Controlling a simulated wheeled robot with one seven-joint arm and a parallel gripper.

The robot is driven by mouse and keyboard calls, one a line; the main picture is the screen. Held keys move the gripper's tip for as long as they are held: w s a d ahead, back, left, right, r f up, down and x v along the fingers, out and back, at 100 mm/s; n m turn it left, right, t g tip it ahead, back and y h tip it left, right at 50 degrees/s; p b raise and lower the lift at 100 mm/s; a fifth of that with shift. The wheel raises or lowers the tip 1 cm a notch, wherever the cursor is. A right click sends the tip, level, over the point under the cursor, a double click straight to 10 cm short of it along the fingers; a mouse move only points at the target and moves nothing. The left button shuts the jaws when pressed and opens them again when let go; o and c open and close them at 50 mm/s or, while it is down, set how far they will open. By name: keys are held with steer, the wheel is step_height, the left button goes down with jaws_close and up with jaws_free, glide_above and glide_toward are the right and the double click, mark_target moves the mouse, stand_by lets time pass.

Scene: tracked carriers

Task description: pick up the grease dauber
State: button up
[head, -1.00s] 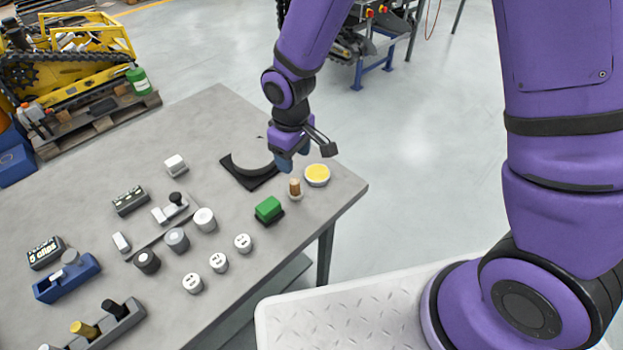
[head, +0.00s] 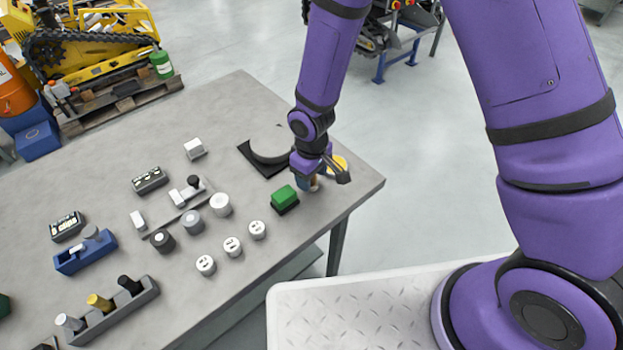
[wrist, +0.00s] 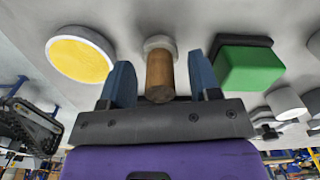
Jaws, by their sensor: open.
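The grease dauber, which I take to be the wooden-handled piece (wrist: 160,78) with a pale round end, stands on the grey table. In the wrist view its handle sits between the two blue fingers of my gripper (wrist: 162,72). The fingers are open, with a gap on each side of the handle. In the head view my gripper (head: 310,182) is low over the table's right end and mostly hides the dauber.
A yellow-filled round dish (wrist: 80,56) and a green block (wrist: 250,68) on a black base stand close on either side. A black curved holder (head: 263,160) lies behind. Several white-topped cylinders stand left along the grey table (head: 225,120).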

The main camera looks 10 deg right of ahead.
steer(key=shift+f, duration=0.35)
steer(key=c, duration=1)
